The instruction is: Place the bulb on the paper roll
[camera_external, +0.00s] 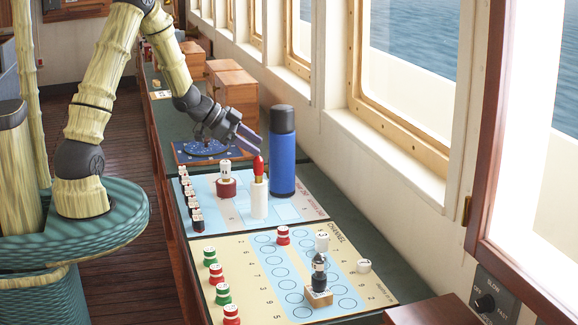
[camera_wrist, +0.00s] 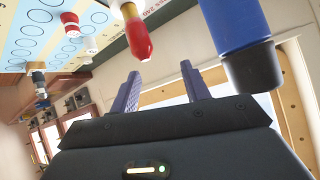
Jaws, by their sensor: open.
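The red bulb (camera_external: 258,166) stands upright, yellowish base down, on top of the white paper roll (camera_external: 259,202) on the chart board. In the wrist view, which is turned over, the bulb (camera_wrist: 138,40) shows near the top with the pale edge of the roll (camera_wrist: 117,9) above it. My gripper (camera_external: 252,143) is just above and to the left of the bulb in the external view. Its two fingers (camera_wrist: 160,88) are apart with nothing between them, and the bulb appears clear of them. The exact gap to the bulb is hard to tell.
A tall blue bottle with a black cap (camera_external: 283,150) stands close right of the roll. A dark red round piece with a white top (camera_external: 226,185) is left of it. Several numbered pieces line the boards' left edges. A small black figure (camera_external: 319,275) stands on the front board.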

